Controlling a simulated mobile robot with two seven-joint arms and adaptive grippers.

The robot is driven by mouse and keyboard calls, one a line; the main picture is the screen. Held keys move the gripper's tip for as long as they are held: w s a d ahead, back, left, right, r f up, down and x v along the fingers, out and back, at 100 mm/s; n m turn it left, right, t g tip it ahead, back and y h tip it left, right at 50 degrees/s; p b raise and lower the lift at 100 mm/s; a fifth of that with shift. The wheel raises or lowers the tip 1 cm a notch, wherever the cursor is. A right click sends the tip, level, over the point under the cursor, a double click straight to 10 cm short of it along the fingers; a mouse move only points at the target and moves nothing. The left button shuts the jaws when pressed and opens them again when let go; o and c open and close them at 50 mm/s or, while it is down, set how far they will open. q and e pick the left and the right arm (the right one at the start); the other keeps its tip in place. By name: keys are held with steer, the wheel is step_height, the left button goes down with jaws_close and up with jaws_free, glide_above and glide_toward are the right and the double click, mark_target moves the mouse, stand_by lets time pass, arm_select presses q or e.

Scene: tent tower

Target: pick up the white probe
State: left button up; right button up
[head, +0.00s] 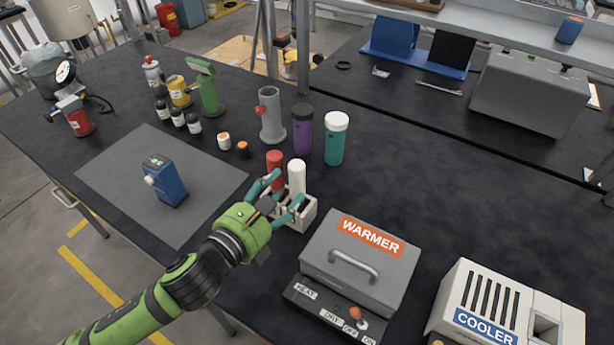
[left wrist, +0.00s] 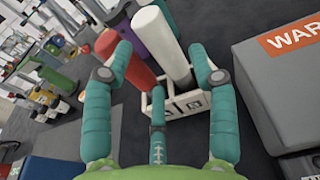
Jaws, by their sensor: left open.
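The white probe (head: 297,174) stands upright in a small cream holder (head: 305,214) on the dark bench, beside a red probe (head: 275,165). In the left wrist view the white probe (left wrist: 162,45) lies between my fingers, and the red probe (left wrist: 128,60) is close to the left finger. My left gripper (head: 280,196) is open, with its teal fingers at the holder, around the white probe's near side; contact cannot be told. The holder (left wrist: 183,104) shows just beyond the fingers. My right gripper is not in view.
A grey warmer box (head: 359,262) stands close to the right of the holder, and a cooler (head: 510,300) farther right. Purple (head: 302,130) and teal (head: 336,138) containers stand behind the holder. A blue device (head: 168,182) sits on a grey mat (head: 115,175) at left.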

mark_target(290, 181)
arm_select(q)
steer(key=shift+w+d+r+p, duration=0.1)
steer(key=shift+w+d+p, duration=0.2)
steer(key=shift+w, duration=0.15)
steer(key=shift+w+d+p, duration=0.15)
steer(key=shift+w+p, duration=0.15)
steer(key=shift+w, duration=0.15)
steer(key=x, duration=0.3)
steer(key=shift+w+p, duration=0.15)
steer(key=shift+p, duration=0.2)
steer(key=shift+w+d+f, duration=0.1)
steer(key=shift+f, duration=0.15)
steer(key=c, duration=0.9)
steer(key=shift+c, duration=0.8)
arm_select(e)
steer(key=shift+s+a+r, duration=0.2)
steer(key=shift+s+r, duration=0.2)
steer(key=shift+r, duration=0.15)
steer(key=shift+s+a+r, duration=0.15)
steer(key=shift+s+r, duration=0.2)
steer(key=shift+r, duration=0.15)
